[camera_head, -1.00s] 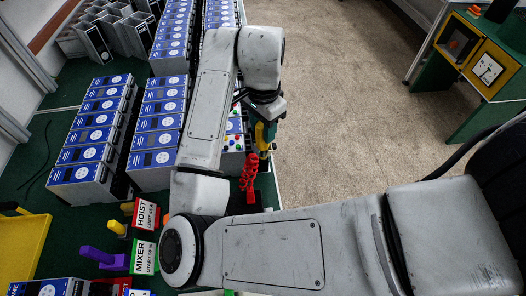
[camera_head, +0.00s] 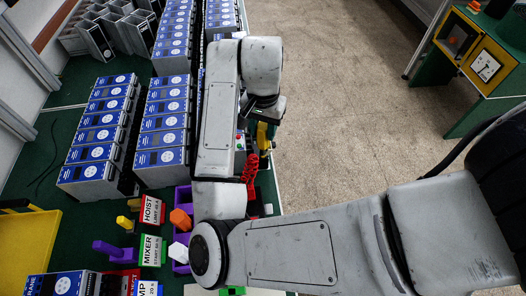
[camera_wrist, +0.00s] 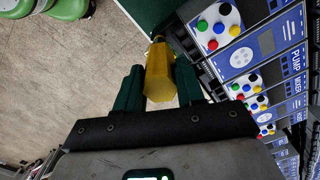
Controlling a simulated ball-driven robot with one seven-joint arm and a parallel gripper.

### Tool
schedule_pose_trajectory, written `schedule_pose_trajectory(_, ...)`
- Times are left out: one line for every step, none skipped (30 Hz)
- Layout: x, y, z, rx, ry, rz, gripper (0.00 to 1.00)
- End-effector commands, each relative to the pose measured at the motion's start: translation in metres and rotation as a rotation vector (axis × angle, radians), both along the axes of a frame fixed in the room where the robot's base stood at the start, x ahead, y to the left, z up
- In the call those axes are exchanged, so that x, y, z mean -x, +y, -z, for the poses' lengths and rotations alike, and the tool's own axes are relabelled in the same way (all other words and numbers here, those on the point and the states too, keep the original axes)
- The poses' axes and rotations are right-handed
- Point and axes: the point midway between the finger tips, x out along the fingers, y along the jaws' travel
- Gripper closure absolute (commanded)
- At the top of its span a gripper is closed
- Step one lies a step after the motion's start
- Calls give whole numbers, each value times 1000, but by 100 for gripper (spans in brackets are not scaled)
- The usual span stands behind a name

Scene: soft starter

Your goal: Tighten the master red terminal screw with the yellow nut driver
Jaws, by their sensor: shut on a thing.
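My gripper (camera_wrist: 160,82) is shut on the yellow nut driver (camera_wrist: 158,72), its green fingers on either side of the yellow handle. In the head view the yellow driver (camera_head: 262,137) shows below my wrist at the bench's right edge. The driver's tip is hidden in both views. The driver appears apart from these screws. I cannot read which starter is the master.
Rows of starters (camera_head: 100,135) fill the green bench. HOIST (camera_head: 151,211) and MIXER (camera_head: 152,250) cards, a purple holder with orange and white handles (camera_head: 181,219), and a yellow tray (camera_head: 30,245) are at front.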

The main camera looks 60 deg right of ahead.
Motion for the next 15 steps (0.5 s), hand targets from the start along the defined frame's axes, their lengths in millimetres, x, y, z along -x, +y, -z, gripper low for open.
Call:
schedule_pose_trajectory(0, 0, 0, 0, 0, -3, 91)
schedule_pose_trajectory(0, 0, 1, 0, 0, -3, 91)
schedule_pose_trajectory(0, 0, 1, 0, 0, -2, 91)
schedule_pose_trajectory(0, 0, 1, 0, 0, -2, 91)
schedule_pose_trajectory(0, 0, 1, 0, 0, -1, 91)
schedule_pose_trajectory(0, 0, 0, 0, 0, -1, 91)
schedule_pose_trajectory(0, 0, 0, 0, 0, -3, 91)
schedule_pose_trajectory(0, 0, 0, 0, 0, -9, 91)
schedule_pose_trajectory(0, 0, 0, 0, 0, -28, 91)
schedule_pose_trajectory(0, 0, 0, 0, 0, -50, 91)
schedule_pose_trajectory(0, 0, 0, 0, 0, -80, 91)
schedule_pose_trajectory(0, 0, 0, 0, 0, -127, 91)
schedule_pose_trajectory(0, 0, 0, 1, 0, -166, 91)
schedule_pose_trajectory(0, 0, 0, 1, 0, -206, 91)
schedule_pose_trajectory(0, 0, 0, 1, 0, -256, 91)
